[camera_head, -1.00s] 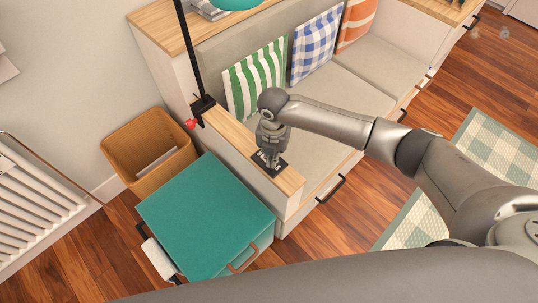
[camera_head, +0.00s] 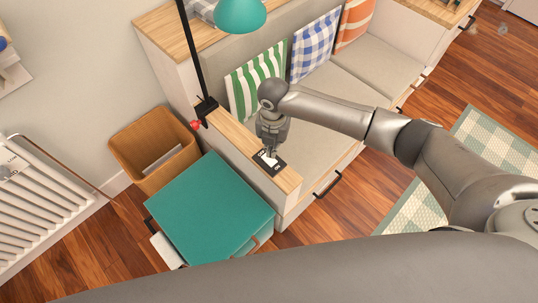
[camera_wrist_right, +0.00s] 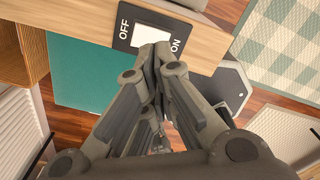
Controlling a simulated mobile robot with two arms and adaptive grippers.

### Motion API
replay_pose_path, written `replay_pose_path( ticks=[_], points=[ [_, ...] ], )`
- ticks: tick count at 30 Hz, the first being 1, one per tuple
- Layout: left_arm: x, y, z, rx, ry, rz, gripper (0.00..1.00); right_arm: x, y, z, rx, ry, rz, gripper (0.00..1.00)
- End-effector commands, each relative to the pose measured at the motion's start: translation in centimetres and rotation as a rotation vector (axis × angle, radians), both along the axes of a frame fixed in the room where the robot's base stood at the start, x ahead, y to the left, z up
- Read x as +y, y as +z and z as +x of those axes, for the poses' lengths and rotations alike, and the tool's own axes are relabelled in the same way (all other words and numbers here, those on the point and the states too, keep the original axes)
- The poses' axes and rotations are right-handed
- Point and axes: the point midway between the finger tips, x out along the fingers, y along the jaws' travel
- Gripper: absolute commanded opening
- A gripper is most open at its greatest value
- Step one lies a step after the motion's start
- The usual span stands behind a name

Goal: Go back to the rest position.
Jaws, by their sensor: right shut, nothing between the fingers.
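My right gripper (camera_head: 270,148) points down over the wooden ledge beside the bench, its fingers shut with nothing between them. Below it is a black switch plate (camera_head: 277,168) with a white rocker, set on the ledge. In the right wrist view the shut fingertips (camera_wrist_right: 155,54) lie just in front of the white rocker (camera_wrist_right: 149,30), between the words OFF and ON. I cannot tell whether a small gap parts them. My left gripper is not in view.
A black lamp post (camera_head: 192,60) with a teal shade (camera_head: 241,14) stands close left of my right gripper. A teal-topped cabinet (camera_head: 210,208) and a wooden bin (camera_head: 150,180) are left of the ledge. The cushioned bench (camera_head: 320,120) lies right, under my right arm.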

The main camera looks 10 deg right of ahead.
Motion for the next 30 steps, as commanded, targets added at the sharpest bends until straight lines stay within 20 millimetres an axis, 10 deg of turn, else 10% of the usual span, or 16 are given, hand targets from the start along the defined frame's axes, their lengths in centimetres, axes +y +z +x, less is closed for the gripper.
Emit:
replay_pose_path(
  ticks=[14,30],
  points=[
    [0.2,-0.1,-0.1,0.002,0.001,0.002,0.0,0.8,-0.3,-0.8,0.003,-0.022,0.017,0.0],
    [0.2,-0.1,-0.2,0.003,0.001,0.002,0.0,8.2,0.3,-10.0,0.032,-0.672,0.306,0.0]
  ],
)
